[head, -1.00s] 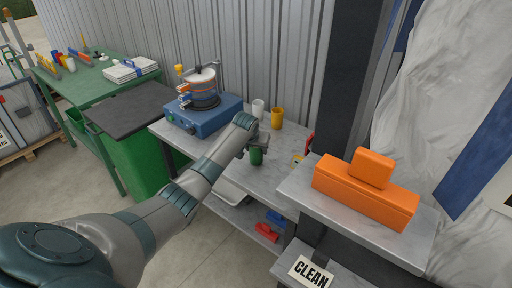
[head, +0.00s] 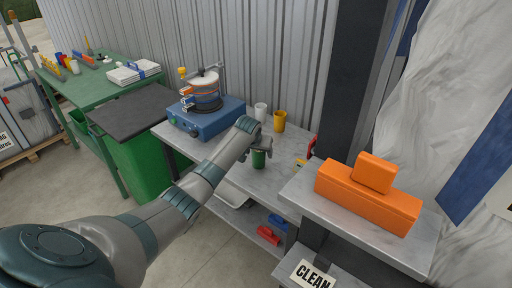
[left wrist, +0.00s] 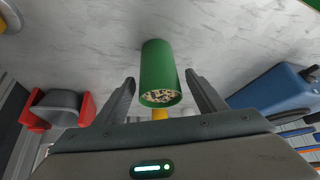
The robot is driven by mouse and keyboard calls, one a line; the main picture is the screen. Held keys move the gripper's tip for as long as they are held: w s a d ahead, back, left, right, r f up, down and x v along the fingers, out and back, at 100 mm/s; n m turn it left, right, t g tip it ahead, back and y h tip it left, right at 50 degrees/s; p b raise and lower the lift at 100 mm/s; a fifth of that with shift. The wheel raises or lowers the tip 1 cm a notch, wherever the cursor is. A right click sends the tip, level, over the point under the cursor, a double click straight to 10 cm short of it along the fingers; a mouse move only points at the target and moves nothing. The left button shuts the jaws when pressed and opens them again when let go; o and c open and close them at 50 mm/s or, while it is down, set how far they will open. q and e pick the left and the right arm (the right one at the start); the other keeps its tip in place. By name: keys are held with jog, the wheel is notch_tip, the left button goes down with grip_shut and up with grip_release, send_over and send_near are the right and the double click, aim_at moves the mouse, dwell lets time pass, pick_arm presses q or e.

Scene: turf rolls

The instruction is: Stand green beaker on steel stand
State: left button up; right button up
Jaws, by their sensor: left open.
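The green beaker (head: 259,159) stands on the grey bench top (head: 283,165), below my left gripper (head: 263,148) in the head view. In the left wrist view the beaker (left wrist: 158,65) shows speckled, grainy contents at its mouth. The left gripper (left wrist: 160,80) is open, with one finger on each side of the beaker and a visible gap at both sides. The gripper is not closed on it. I cannot pick out the steel stand with certainty. My right gripper is not in view.
A white cup (head: 260,111) and a yellow cup (head: 279,122) stand behind the beaker. An orange case (head: 367,194) sits on a grey shelf at right. Bare bench top lies right of the beaker.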

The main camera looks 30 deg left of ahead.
pick_arm(q)
jog(key=b+v, duration=0.2)
jog(key=v, duration=1)
jog(key=shift+f, duration=0.2)
dwell(0.4)
